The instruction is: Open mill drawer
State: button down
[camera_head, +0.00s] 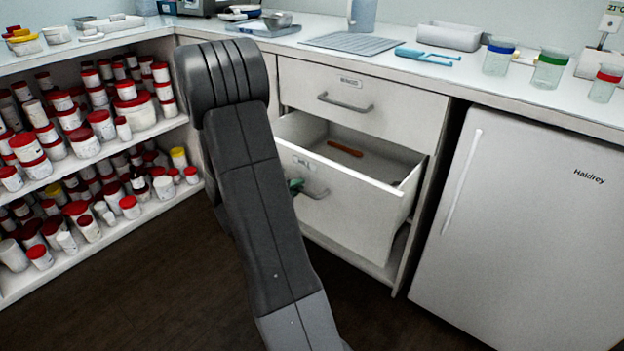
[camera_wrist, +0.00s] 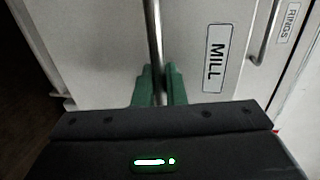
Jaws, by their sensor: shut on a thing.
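The mill drawer (camera_head: 350,218) is the lower drawer under the counter and stands pulled out, so its inside shows. In the wrist view its pale front (camera_wrist: 105,50) carries a label (camera_wrist: 216,58) reading MILL. Its metal bar handle (camera_wrist: 152,35) runs between the green fingers of my gripper (camera_wrist: 159,85), which is shut on it. In the head view my arm hides much of the gripper; a bit of green finger (camera_head: 296,186) shows at the handle (camera_head: 317,194). A reddish-brown elongated item (camera_head: 345,148) lies inside the drawer.
The upper drawer (camera_head: 360,100) is closed; its label reads RINGS in the wrist view (camera_wrist: 289,22). A white fridge (camera_head: 530,220) stands right of the drawers. Shelves (camera_head: 150,130) of red-lidded jars stand at left. Dark floor (camera_head: 180,290) in front is clear.

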jog(key=f+v, duration=0.3)
jog(key=v, duration=1)
jog(key=shift+s+a+b, duration=0.4)
jog(key=shift+s+b, duration=0.05)
jog(key=shift+s, duration=0.1)
jog(key=shift+r, duration=0.15)
jog(key=c, duration=1.6)
grip_release()
jog(key=shift+c, duration=0.2)
jog(key=p+v, duration=0.3)
jog(key=v, duration=1)
jog(key=shift+s+a, duration=0.25)
jog(key=shift+s, duration=0.1)
